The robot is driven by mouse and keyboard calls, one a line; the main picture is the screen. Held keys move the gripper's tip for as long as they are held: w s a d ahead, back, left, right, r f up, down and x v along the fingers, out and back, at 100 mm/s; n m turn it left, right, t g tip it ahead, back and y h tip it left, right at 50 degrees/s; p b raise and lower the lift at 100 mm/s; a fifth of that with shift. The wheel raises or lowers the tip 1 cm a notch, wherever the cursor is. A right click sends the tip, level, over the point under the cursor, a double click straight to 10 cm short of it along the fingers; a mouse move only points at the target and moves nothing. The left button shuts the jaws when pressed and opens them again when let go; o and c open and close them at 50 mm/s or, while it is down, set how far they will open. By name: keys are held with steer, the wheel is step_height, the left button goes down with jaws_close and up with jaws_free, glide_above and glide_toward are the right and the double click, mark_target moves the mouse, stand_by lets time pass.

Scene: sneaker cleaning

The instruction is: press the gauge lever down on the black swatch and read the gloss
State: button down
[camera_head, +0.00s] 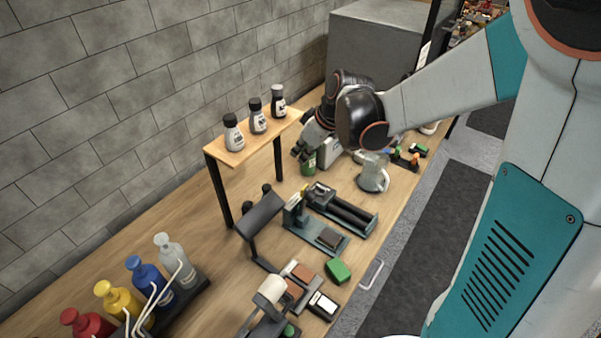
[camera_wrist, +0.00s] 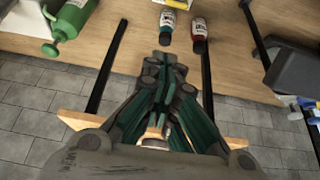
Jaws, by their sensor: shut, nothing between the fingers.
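My gripper (camera_head: 303,153) is shut and empty, beside the right end of the small raised shelf in the head view. In the wrist view its closed fingers (camera_wrist: 165,62) fill the middle, holding nothing. A dark bench device (camera_head: 335,215) stands in front of it, with a dark square pad (camera_head: 328,239) at its near end. Nearer the front, a white-and-black block (camera_head: 322,305) lies beside brown swatches (camera_head: 299,272) and a device with a pale cylinder (camera_head: 271,289). I cannot tell for sure which part is the gauge lever or which piece is the black swatch.
The shelf (camera_head: 226,158) carries three dark-capped bottles. A green bottle (camera_head: 308,163) stands close below my gripper, and a clear jug (camera_head: 373,178) stands to its right. Coloured pump bottles (camera_head: 146,276) stand at front left. A dark angled panel (camera_head: 260,215) rises mid-bench.

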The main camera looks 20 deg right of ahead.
steer(key=b+x, duration=0.2)
steer(key=x, duration=0.8)
steer(key=s, duration=0.1)
steer(key=s+d, duration=0.2)
steer(key=shift+s+d+f, duration=0.1)
steer(key=shift+d+f, duration=0.1)
steer(key=shift+f, duration=0.1)
steer(key=shift+s, duration=0.1)
steer(key=shift+b, duration=0.35)
